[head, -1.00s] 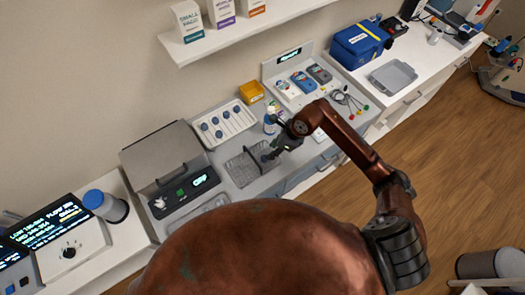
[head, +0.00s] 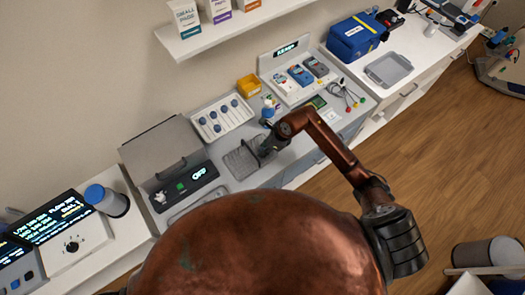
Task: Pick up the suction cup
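Several blue-bulbed pieces that look like suction cups stand in a white rack (head: 221,131) on the grey counter, left of my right arm. Which one is meant, I cannot tell. My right gripper (head: 263,149) is low over the right edge of a grey wire basket (head: 240,163), just in front of the rack. Its fingers are small and dark, so I cannot tell whether they are open or shut, or whether they touch the basket. No suction cup can be made out between them. My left gripper is not in view.
A small bottle (head: 268,111) stands just behind my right gripper. A grey lidded box with a lit panel (head: 185,188) is left of the basket. A yellow bin (head: 249,87), handheld devices (head: 301,75) and coloured leads (head: 343,92) are behind and right. A shelf (head: 235,27) overhangs the back.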

